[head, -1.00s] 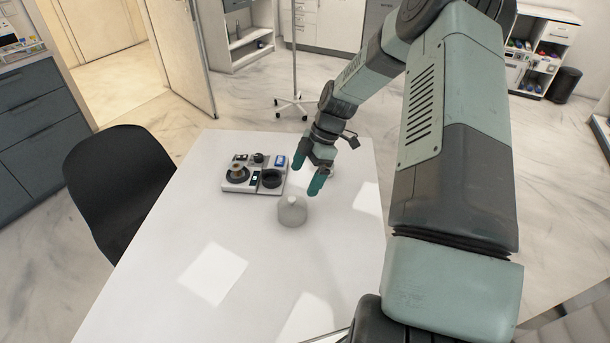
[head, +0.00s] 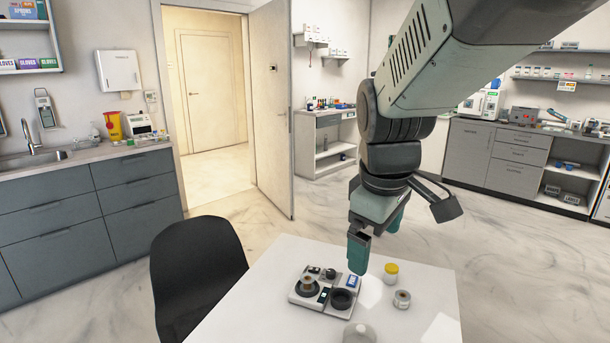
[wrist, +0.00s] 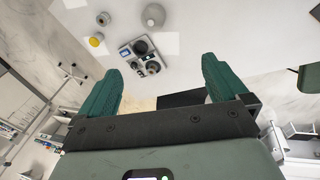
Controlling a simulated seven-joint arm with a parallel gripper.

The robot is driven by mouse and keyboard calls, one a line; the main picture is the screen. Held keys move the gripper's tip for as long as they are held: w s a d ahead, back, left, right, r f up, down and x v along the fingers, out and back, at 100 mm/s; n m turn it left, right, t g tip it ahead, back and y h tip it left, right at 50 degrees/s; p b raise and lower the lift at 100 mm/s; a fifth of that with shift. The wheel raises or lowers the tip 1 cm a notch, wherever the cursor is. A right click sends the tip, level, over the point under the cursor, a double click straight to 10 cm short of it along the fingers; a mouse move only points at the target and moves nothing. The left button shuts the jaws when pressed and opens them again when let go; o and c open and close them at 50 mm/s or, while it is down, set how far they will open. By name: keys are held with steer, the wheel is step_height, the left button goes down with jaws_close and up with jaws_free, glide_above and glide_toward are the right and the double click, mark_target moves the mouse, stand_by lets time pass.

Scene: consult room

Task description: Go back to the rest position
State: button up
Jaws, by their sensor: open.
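My gripper (head: 376,245) is open and empty, raised above the far part of the white table (head: 240,318) in the head view. In the wrist view my gripper (wrist: 160,88) shows two green fingers spread wide with nothing between the tips. A grey-white tray (head: 299,298) with dark round parts and a blue-labelled box sits on the table below and left of the gripper. It also shows in the wrist view (wrist: 127,55), beyond the fingers.
A yellow-lidded jar (head: 391,270), a small round container (head: 402,299) and a pale domed object (head: 358,333) stand on the table. A black chair (head: 198,270) is at its left. Drawer cabinets (head: 70,222) and an open door (head: 270,110) stand behind.

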steer(key=s+r+m+t, duration=0.2)
steer(key=s+r+m, duration=0.3)
steer(key=s+m, duration=0.4)
steer(key=s, duration=0.7)
steer(key=shift+s+t+y, duration=0.25)
steer(key=shift+t+y, duration=0.05)
steer(key=shift+t, duration=0.1)
